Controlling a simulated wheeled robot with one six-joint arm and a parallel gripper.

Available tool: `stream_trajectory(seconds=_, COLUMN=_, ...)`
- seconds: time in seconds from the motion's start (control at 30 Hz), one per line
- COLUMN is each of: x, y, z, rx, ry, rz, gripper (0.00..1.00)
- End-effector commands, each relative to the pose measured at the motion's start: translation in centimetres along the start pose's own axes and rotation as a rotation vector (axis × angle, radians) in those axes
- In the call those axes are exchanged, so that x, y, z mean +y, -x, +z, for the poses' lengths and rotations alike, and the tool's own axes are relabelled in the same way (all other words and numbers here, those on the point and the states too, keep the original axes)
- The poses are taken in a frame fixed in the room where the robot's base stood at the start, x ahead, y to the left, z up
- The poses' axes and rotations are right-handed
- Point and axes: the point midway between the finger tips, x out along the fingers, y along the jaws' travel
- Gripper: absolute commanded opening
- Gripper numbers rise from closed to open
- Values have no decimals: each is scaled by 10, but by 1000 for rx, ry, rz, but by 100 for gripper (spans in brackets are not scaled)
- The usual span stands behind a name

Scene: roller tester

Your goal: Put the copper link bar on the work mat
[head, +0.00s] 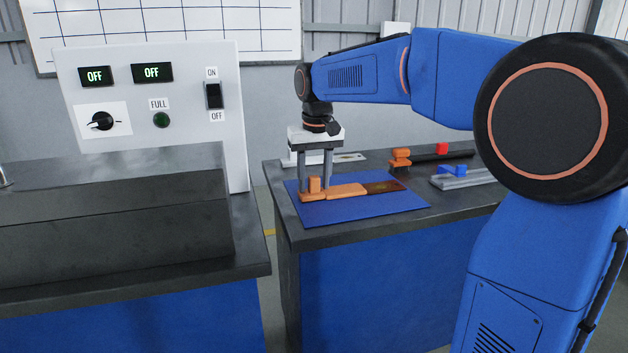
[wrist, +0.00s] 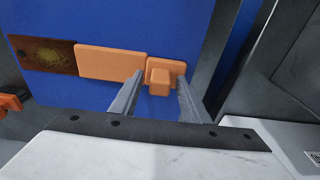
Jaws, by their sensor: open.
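The copper link bar (head: 347,190) lies flat on the blue work mat (head: 350,210). It is orange, with a dark brown, stained end and a raised orange block near its other end. In the wrist view the bar (wrist: 110,62) has blue mat (wrist: 110,18) on both sides of it. My gripper (head: 315,187) is low over the block end, pointing down. In the wrist view my gripper (wrist: 160,80) is open, with one finger on each side of the raised block and a gap beside it. Whether the fingers touch the bar cannot be told.
Behind the mat lie a pale bar (head: 350,157), a dark bar (head: 430,157) with orange and red blocks, and a grey bar (head: 465,179) with a blue block. The tester bench (head: 110,230) with its control panel (head: 150,110) stands to the left, across a narrow gap.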

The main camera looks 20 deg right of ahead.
Motion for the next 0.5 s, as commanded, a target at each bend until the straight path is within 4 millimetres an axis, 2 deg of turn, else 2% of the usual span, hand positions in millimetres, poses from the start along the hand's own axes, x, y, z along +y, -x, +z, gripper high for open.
stream_trajectory(seconds=0.13, x=0, y=6, z=-1, rx=1, ry=0, rz=0, gripper=42)
stream_trajectory(seconds=0.27, x=0, y=22, z=-1, rx=3, ry=0, rz=0, gripper=42)
stream_trajectory(seconds=0.5, x=0, y=69, z=-1, rx=4, ry=0, rz=-1, gripper=42)
